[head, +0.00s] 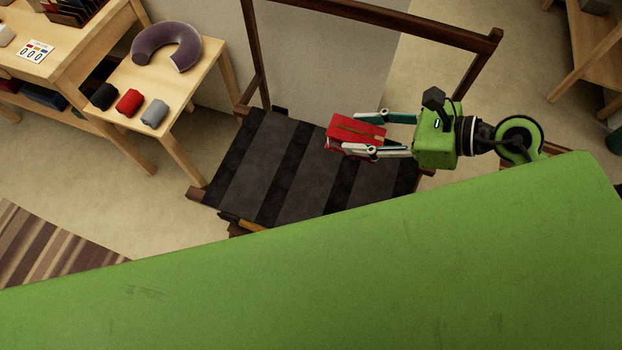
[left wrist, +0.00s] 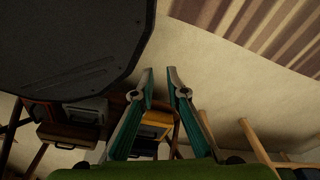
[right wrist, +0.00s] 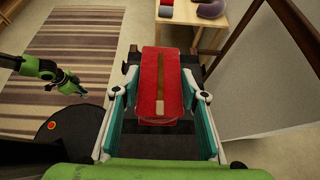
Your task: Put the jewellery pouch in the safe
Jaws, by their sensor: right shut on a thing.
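My right gripper (head: 385,133) is shut on a flat red item with a tan strip (head: 345,129), which may be the jewellery pouch. It holds the item over the dark striped luggage rack (head: 285,160). In the right wrist view the red item (right wrist: 160,72) sits between the two fingers. My left gripper (left wrist: 161,85) is empty, its fingertips apart, above the floor. It also shows in the right wrist view (right wrist: 80,88), over the rug side. I cannot make out the safe for certain; a grey box (left wrist: 87,110) shows dimly in the left wrist view.
A small wooden table (head: 190,88) holds a purple neck pillow (head: 147,42) and black, red and grey rolls. A desk (head: 85,50) with a card (head: 36,51) stands at the far left. A wooden bar (head: 400,22) rises behind the rack. A striped rug (head: 50,250) lies left.

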